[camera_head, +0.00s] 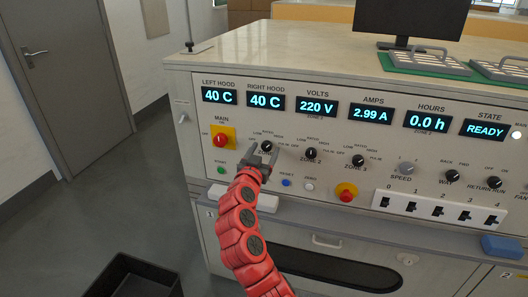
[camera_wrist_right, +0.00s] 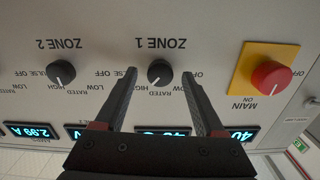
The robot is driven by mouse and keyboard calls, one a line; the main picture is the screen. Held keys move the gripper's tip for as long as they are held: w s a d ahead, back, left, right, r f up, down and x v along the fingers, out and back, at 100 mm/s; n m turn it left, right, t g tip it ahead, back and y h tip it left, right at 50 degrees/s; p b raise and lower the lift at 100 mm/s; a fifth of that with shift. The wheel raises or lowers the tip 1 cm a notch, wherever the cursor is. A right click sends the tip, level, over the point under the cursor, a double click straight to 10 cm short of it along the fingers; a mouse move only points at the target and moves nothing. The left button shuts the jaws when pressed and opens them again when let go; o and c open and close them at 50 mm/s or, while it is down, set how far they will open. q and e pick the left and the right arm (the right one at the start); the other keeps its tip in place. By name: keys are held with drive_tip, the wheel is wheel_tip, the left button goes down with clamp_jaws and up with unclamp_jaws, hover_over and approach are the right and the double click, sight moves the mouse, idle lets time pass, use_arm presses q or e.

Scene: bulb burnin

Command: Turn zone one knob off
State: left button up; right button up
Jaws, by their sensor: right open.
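The zone one knob (camera_head: 267,146) is a small black dial on the light grey front panel of the console. In the right wrist view the knob (camera_wrist_right: 160,72) sits upside down beside its ZONE 1 label, between the two fingers. My right gripper (camera_head: 259,156) is at the knob with its fingers apart; in the right wrist view the open gripper (camera_wrist_right: 160,78) has a finger on each side of the knob, with gaps showing. My left gripper is not in view.
The red MAIN knob (camera_head: 222,139) on a yellow plate is left of zone one. The zone two knob (camera_head: 310,153) and zone three knob (camera_head: 358,160) are to the right. A red button (camera_head: 346,192) is lower right. A black bin (camera_head: 134,280) stands on the floor.

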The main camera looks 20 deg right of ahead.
clamp_jaws()
